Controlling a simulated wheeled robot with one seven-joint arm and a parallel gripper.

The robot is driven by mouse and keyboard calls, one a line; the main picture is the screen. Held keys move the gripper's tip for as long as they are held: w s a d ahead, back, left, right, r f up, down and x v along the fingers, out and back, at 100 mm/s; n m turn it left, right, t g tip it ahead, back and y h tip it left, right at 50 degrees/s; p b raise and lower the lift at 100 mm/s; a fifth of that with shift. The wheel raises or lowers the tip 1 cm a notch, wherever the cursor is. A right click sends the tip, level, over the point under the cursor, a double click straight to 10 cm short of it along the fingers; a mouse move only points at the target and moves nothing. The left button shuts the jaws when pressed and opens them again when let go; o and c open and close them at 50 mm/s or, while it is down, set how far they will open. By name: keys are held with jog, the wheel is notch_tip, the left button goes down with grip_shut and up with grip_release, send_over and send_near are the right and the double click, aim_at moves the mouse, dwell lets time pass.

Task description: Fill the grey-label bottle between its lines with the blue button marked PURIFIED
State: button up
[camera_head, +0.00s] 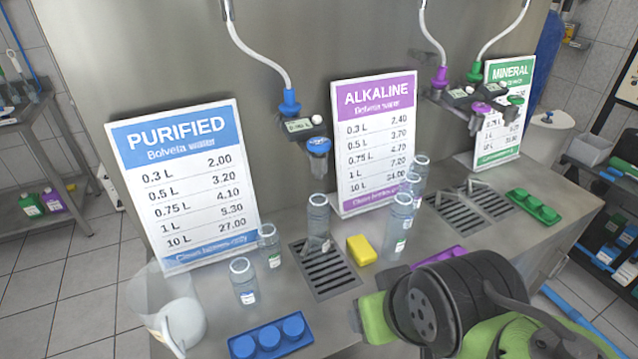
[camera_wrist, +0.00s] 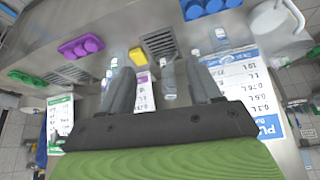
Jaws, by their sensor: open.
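A clear bottle (camera_head: 318,218) stands upright on the drain grate below the PURIFIED tap; its label colour is not clear. It also shows in the wrist view (camera_wrist: 168,80), beyond and between my fingers in the picture. The PURIFIED tap has a blue nozzle (camera_head: 290,103), a small display (camera_head: 299,126) and a blue round button (camera_head: 318,146). A bottle with a bluish label (camera_head: 243,281) and a smaller bottle (camera_head: 269,245) stand left of the grate. I cannot tell which label is grey. My gripper (camera_wrist: 158,68) is open and empty, apart from the bottles.
Several bottles (camera_head: 397,228) stand right of a yellow sponge (camera_head: 361,250). Blue (camera_head: 270,338) and green (camera_head: 533,206) cap trays lie on the counter. A clear jug (camera_head: 168,305) is at the left front. Price signs (camera_head: 185,185) line the back. A second grate (camera_head: 470,212) is at right.

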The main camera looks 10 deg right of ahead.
jog(key=w+r+p, duration=0.1)
jog(key=w+r, duration=0.1)
jog(key=r, duration=0.1)
jog(key=w+r+p, duration=0.1)
jog(key=w+r, duration=0.1)
jog(key=r, duration=0.1)
jog(key=w+r+p, duration=0.1)
jog(key=w+r, duration=0.2)
jog(key=shift+a+r+p, duration=0.1)
jog(key=shift+p, duration=0.25)
jog(key=c, duration=0.4)
jog(key=shift+n+g, duration=0.5)
jog(key=w+r+p, duration=0.1)
jog(key=w+r, duration=0.1)
jog(key=w, duration=0.1)
jog(key=w+r+p, duration=0.2)
jog(key=w+r, duration=0.1)
jog(key=w+r+p, duration=0.2)
jog(key=w+r, duration=0.1)
jog(key=w, duration=0.1)
grip_shut()
jog(key=w+r+p, duration=0.2)
jog(key=w+p, duration=0.2)
jog(key=w, duration=0.4)
jog(key=w+d+r+n+g+p, duration=0.1)
jog(key=w+p, duration=0.3)
jog(key=w, duration=0.4)
jog(key=shift+w+d+r+y, duration=0.15)
jog(key=shift+w+r+y, duration=0.15)
jog(key=shift+r, duration=0.5)
